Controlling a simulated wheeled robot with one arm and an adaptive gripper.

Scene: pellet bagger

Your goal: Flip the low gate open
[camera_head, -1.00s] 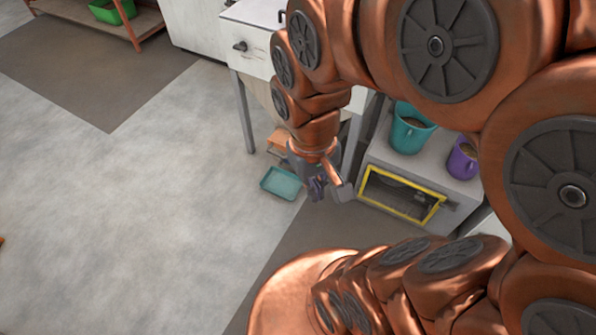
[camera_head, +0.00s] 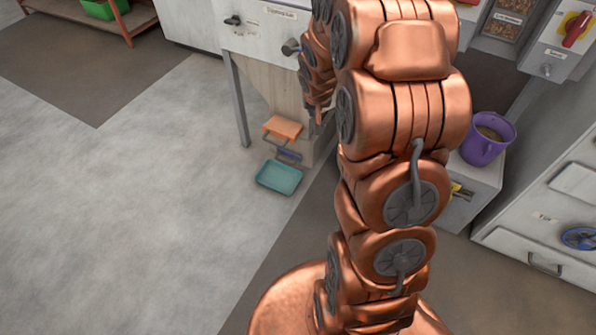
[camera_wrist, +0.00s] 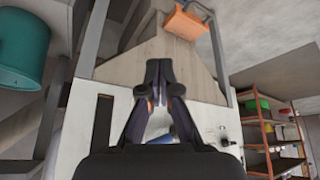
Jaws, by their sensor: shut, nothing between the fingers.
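At the foot of a pale wooden hopper chute, an orange block or flap (camera_head: 283,128) shows with a blue-grey handle (camera_head: 288,154) below it. It is the likeliest low gate, though no readable label confirms this. The orange part (camera_wrist: 186,23) also shows at the top of the wrist view, beyond my fingertips and apart from them. My gripper (camera_wrist: 159,76) is shut and empty, in front of the pale chute surface. In the head view my arm hides the gripper.
A teal tray (camera_head: 279,177) lies on the floor below the orange part. A teal bucket (camera_wrist: 22,48) is at the wrist view's left. Open floor lies left of the hopper.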

